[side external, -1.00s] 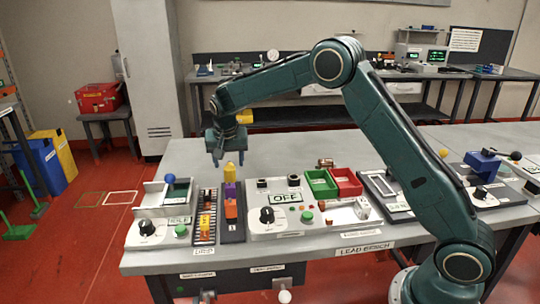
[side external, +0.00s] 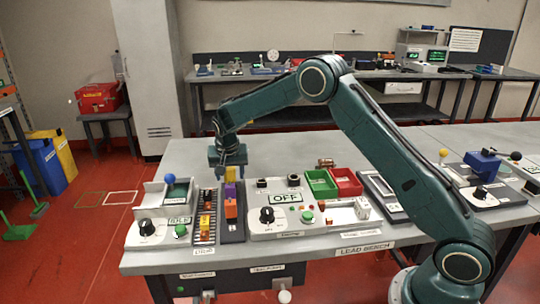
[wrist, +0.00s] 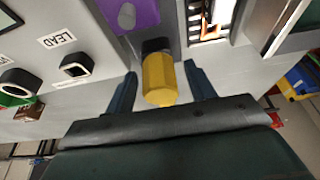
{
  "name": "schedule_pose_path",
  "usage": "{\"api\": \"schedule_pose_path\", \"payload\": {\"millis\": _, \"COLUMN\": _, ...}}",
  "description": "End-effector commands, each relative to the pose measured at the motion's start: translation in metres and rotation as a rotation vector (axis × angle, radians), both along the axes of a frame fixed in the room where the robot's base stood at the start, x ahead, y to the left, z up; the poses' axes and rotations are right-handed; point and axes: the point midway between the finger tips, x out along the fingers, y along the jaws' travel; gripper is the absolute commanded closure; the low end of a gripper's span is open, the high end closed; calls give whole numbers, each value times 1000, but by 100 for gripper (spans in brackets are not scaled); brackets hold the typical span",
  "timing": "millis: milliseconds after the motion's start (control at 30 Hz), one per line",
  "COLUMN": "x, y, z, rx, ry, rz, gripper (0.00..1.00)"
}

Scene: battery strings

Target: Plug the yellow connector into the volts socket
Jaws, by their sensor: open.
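The yellow connector (side external: 231,174) stands at the far end of a dark strip, behind a purple block (side external: 230,190) and an orange block (side external: 231,209). In the wrist view the yellow connector (wrist: 158,80) lies between the two dark fingers of my gripper (wrist: 159,75), with a gap on each side. In the side view my gripper (side external: 228,160) is low over it, open. Two dark sockets (side external: 262,183) (side external: 293,180) sit at the back of the panel with the OFF display. In the wrist view one socket (wrist: 75,68) is beside a LEAD label; I cannot read a volts label.
A rack of small orange and yellow pieces (side external: 205,222) stands close left of the strip. The OFF panel (side external: 262,232) is close on the right, with a green bin (side external: 320,183) and a red bin (side external: 346,182) beyond.

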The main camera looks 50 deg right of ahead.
Motion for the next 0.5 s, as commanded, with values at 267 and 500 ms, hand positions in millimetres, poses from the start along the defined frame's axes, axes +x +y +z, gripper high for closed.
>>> {"api": "schedule_pose_path", "payload": {"millis": 267, "x": 0, "y": 0, "z": 0, "rx": 0, "ry": 0, "rz": 0, "gripper": 89}}
{"api": "schedule_pose_path", "payload": {"millis": 500, "x": 0, "y": 0, "z": 2, "rx": 0, "ry": -1, "rz": 0, "gripper": 95}}
